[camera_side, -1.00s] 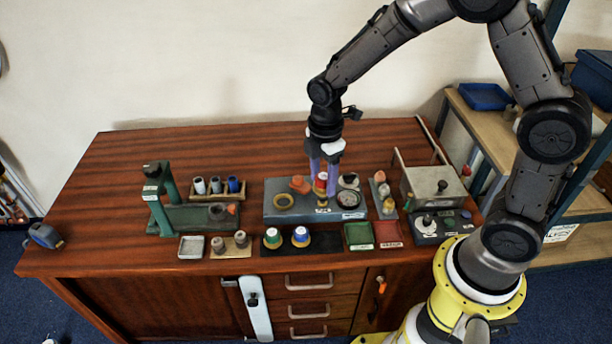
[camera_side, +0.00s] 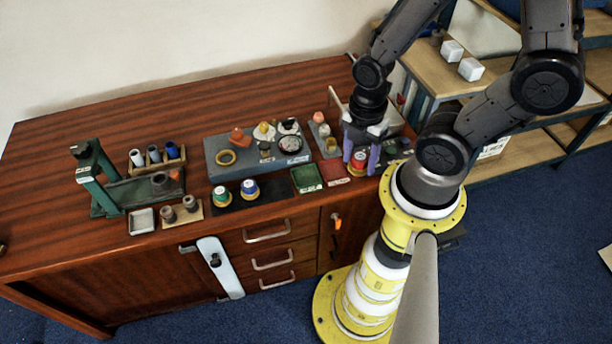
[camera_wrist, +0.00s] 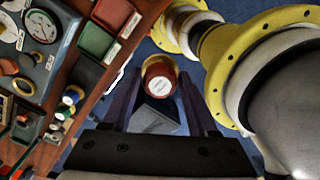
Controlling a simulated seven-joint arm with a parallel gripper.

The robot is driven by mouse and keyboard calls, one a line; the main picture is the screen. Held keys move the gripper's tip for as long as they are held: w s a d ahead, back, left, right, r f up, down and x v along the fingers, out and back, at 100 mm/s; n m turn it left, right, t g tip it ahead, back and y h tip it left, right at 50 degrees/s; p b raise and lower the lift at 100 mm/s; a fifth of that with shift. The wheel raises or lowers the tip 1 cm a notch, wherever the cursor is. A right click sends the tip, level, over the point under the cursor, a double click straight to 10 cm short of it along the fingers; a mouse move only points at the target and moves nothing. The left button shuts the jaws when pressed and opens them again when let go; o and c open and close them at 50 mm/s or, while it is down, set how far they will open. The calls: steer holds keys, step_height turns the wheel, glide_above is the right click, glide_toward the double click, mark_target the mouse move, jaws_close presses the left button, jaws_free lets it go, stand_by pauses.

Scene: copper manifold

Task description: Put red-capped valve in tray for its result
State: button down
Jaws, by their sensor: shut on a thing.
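My gripper (camera_side: 361,168) is shut on the red-capped valve (camera_side: 360,157), at the right end of the bench by the grey box-shaped unit. In the wrist view, the valve's red body and pale round top (camera_wrist: 159,86) show between the two purple fingers. The green tray (camera_side: 307,179) and the red tray (camera_side: 335,172) lie side by side at the bench front, left of my gripper. Both look empty. They also show at the upper left of the wrist view, green tray (camera_wrist: 96,40) and red tray (camera_wrist: 113,13). Their labels are too small to read.
A grey-blue fixture (camera_side: 222,172) with a gauge (camera_side: 290,145) stands left of the trays. A narrow stand (camera_side: 327,146) with fittings is behind the red tray. The grey unit (camera_side: 398,130) is partly hidden by my arm. Two capped parts (camera_side: 249,188) stand on a black mat.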

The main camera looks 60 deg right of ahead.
steer(key=shift+w+d, duration=0.2)
steer(key=shift+w, duration=0.1)
steer(key=w+d+f, duration=0.1)
steer(key=w+f, duration=0.3)
steer(key=w, duration=0.4)
glide_toward(306, 177)
steer(key=shift+s+a+f, duration=0.1)
steer(key=shift+s+f, duration=0.3)
steer(key=shift+s, duration=0.25)
steer(key=shift+w+f, duration=0.45)
steer(key=shift+f, duration=0.15)
steer(key=shift+w+f, duration=0.1)
steer(key=shift+f, duration=1.4)
steer(key=shift+f, duration=0.15)
steer(key=shift+c, duration=0.9)
jaws_free()
